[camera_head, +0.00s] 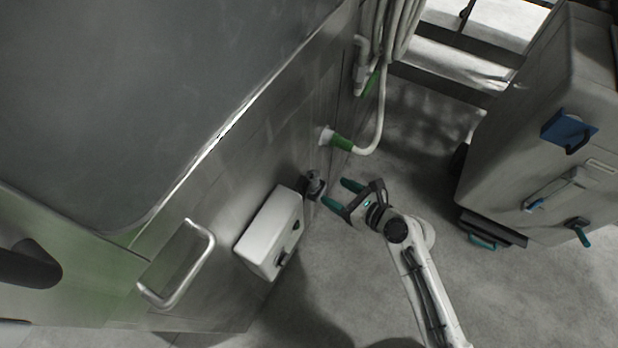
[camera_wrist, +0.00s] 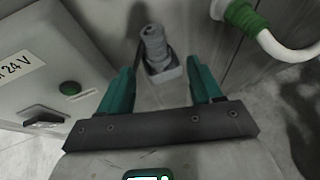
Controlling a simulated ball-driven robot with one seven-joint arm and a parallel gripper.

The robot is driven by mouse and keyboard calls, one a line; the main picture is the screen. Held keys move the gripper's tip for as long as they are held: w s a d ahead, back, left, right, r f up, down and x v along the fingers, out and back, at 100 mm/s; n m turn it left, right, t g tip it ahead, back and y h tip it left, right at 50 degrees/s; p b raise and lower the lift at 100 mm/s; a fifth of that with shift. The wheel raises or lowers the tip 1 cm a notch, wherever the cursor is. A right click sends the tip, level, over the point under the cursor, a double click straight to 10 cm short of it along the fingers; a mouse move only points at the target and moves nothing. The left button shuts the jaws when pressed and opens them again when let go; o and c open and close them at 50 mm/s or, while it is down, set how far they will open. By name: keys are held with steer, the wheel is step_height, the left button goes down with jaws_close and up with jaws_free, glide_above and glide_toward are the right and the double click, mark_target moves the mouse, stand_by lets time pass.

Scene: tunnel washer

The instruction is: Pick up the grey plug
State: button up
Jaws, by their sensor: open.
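The grey plug (camera_wrist: 157,48) sticks out from the metal wall of the washer in the wrist view, beyond and between my fingertips. It also shows in the head view (camera_head: 315,186), just right of the white box. My gripper (camera_head: 339,193) is open, with teal fingers spread on both sides of the line to the plug. In the wrist view my gripper (camera_wrist: 158,82) is empty, and its fingers appear short of the plug. I cannot tell the exact gap.
A white box (camera_head: 270,232) labelled 24 V is beside the plug. A white hose with a green connector (camera_head: 341,142) joins the wall above it. A metal handle (camera_head: 190,268) sticks out at lower left. A grey wheeled cabinet (camera_head: 530,140) stands right, with open floor between.

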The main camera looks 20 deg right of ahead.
mark_target(317, 182)
steer(key=x, duration=0.4)
steer(key=shift+a, duration=0.1)
steer(key=shift+r+b+x, duration=0.15)
steer(key=shift+b+x, duration=0.15)
steer(key=shift+x, duration=1)
steer(key=shift+r+b+x, duration=0.15)
steer(key=shift+b+x, duration=0.1)
steer(key=shift+x, duration=1.05)
steer(key=shift+a, duration=0.2)
steer(key=shift+c, duration=0.3)
steer(key=c, duration=1)
